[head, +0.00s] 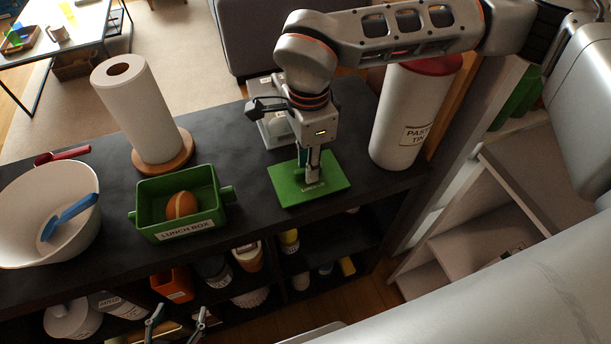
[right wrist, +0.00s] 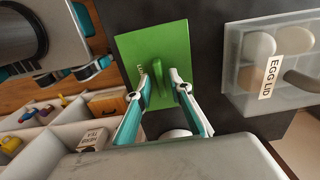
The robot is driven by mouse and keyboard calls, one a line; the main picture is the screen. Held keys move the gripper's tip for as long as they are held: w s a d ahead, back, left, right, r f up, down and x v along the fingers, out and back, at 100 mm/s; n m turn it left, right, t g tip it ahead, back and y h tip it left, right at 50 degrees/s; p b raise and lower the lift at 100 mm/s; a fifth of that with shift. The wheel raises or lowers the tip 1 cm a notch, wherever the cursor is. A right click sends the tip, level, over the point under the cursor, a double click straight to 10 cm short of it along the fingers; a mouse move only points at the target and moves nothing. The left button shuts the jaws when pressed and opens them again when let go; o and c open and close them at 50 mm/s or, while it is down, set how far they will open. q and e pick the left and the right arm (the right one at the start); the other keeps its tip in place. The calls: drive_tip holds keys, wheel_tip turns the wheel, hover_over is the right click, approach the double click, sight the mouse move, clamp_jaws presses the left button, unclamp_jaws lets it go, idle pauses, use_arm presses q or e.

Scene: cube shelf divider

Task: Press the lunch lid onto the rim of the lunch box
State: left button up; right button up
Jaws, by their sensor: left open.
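The green lunch lid (head: 310,183) lies flat on the dark shelf top, right of the lunch box, and shows in the right wrist view (right wrist: 160,38). A raised green handle (right wrist: 159,76) stands on it. My right gripper (head: 312,172) is over the lid, pointing down. Its fingers (right wrist: 159,73) are apart on either side of the handle, with gaps visible. The green lunch box (head: 152,190) is open on top, with a label on its front and a round orange-brown item (head: 182,205) inside. My left gripper (head: 177,318) is open and empty at the bottom edge, below the box.
A white bowl (head: 20,215) with a blue utensil (head: 70,215) stands left of the box. A paper towel roll (head: 135,105) is behind it. A pasta tin (head: 408,115) stands right of the lid. A clear egg container (right wrist: 237,75) is behind the lid. Lower shelves hold several items.

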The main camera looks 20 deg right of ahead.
use_arm(q)
drive_tip(key=shift+f, duration=0.1)
drive_tip(key=shift+s, duration=0.15)
use_arm(e)
clamp_jaws()
use_arm(q)
drive_tip(key=shift+w+r+p, duration=0.4)
drive_tip(key=shift+r+p, duration=0.1)
drive_tip(key=shift+r, duration=0.3)
use_arm(e)
drive_tip(key=shift+r, duration=0.75)
drive_tip(key=shift+r+p, duration=1.1)
drive_tip(key=shift+r, duration=0.7)
drive_tip(key=shift+r+p, duration=1.05)
drive_tip(key=shift+r, duration=0.7)
use_arm(q)
wheel_tip(320, 180, up, 7)
drive_tip(key=w+t, duration=0.1)
drive_tip(key=w, duration=0.1)
drive_tip(key=shift+w, duration=0.3)
drive_tip(key=shift+f, duration=0.2)
use_arm(e)
drive_tip(key=shift+d+f, duration=0.1)
drive_tip(key=shift+f, duration=0.05)
